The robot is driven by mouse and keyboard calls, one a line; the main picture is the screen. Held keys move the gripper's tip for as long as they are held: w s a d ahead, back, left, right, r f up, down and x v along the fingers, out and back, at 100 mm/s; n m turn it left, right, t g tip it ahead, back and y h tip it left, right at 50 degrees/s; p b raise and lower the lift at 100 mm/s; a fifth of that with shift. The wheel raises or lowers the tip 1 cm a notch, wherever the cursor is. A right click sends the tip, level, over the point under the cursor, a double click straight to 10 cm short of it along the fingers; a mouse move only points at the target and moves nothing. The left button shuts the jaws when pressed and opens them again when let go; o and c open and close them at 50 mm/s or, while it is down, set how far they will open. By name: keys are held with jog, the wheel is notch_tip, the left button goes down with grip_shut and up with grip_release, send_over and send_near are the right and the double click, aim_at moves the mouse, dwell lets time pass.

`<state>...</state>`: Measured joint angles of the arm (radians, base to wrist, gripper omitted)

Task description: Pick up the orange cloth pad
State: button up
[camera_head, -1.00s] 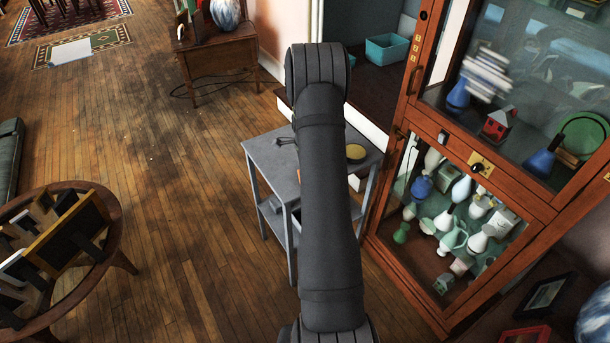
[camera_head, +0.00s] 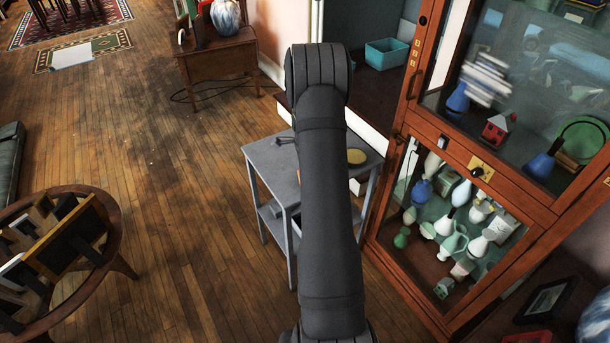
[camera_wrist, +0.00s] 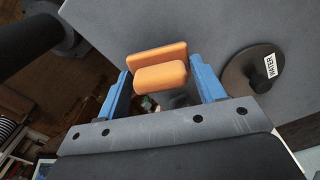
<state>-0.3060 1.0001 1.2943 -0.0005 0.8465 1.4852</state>
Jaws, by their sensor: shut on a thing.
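The orange cloth pad (camera_wrist: 160,78) shows in the wrist view as a thick rounded piece with a flatter orange slab behind it. My gripper (camera_wrist: 162,74) has its two blue fingers on either side of the pad, shut on it. The grey table top (camera_wrist: 205,25) lies beyond the pad; I cannot tell how much gap there is between them. In the head view my arm covers the gripper and most or all of the pad, in front of the small grey table (camera_head: 268,155).
A dark disc (camera_wrist: 242,75) labelled WATER lies right of my gripper. In the head view a yellow round item (camera_head: 356,156) is on the table. A glass-fronted wooden cabinet (camera_head: 410,125) stands close on the right. Open floor (camera_head: 190,190) lies left.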

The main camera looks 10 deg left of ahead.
notch_tip(320, 180, up, 2)
jog(key=shift+r, duration=0.1)
jog(key=s+d+r, duration=0.3)
jog(key=d+r, duration=0.4)
jog(key=d, duration=0.4)
jog(key=s+d+f+n, duration=0.7)
jog(key=d+n, duration=0.1)
jog(key=n, duration=0.6)
jog(key=w+d+r+n+g+h, duration=0.1)
jog(key=w+d+r+n+h, duration=0.1)
jog(key=d+r+n+h, duration=0.5)
jog(key=w+d+r+n+t+h, duration=0.25)
jog(key=w+r+t, duration=0.2)
jog(key=r, duration=0.35)
jog(key=w+d+r+n+t+h, duration=0.1)
jog(key=w+d+r+n+t, duration=0.15)
jog(key=r+n+t, duration=0.4)
jog(key=w+d+r+n+t+h, duration=0.1)
jog(key=w+r+t+h, duration=0.3)
jog(key=r, duration=0.6)
jog(key=shift+g+y, duration=0.6)
jog(key=shift+y, duration=0.25)
jog(key=shift+x, duration=3.15)
jog(key=shift+w+d, duration=0.4)
jog(key=shift+w, duration=0.4)
